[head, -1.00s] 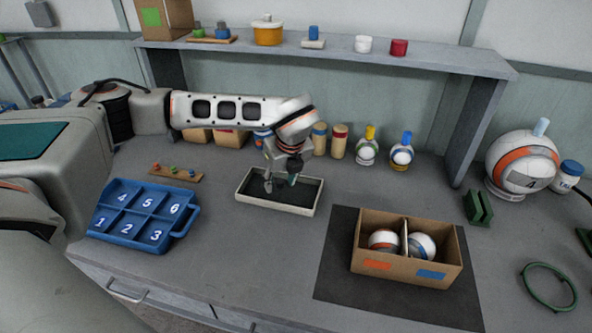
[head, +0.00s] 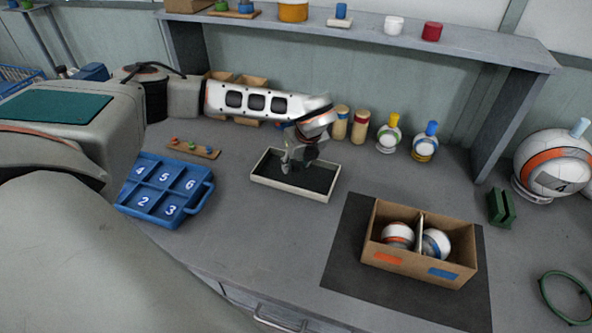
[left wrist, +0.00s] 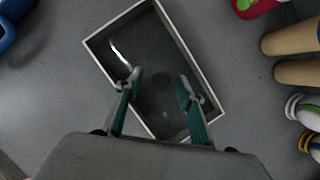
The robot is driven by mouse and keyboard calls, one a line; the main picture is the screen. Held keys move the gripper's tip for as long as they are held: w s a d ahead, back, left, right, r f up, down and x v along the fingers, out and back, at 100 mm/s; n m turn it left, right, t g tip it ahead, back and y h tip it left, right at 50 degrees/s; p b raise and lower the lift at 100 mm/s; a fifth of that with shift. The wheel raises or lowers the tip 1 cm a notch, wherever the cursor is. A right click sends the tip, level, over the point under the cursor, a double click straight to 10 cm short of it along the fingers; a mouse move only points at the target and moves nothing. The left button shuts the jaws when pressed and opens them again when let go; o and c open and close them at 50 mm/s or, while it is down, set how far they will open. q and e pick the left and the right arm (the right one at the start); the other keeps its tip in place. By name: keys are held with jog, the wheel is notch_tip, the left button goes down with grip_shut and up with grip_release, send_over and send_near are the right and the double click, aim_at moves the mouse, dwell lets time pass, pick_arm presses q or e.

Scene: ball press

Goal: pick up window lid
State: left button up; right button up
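A shallow tray with a pale rim (head: 262,182) and dark floor lies on the table; it also shows in the left wrist view (left wrist: 188,40). In the left wrist view, a bright curved glint (left wrist: 121,54) and a faint darker round patch show inside it. They may belong to a clear window lid, but its full outline is too faint to tell. My left gripper (head: 297,164) points down over the tray. Its teal-padded fingers are apart with nothing visible between them in the left wrist view (left wrist: 160,86). My right gripper is not in view.
A blue numbered tray (head: 166,190) stands to the left. A cardboard box (head: 418,264) with two balls stands on a dark mat (head: 345,240) at the right. Wooden cylinders (head: 360,126) and small bottles (head: 388,134) stand behind, under the shelf (head: 480,50).

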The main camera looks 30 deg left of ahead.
pick_arm(q)
grip_shut()
dwell(0.3)
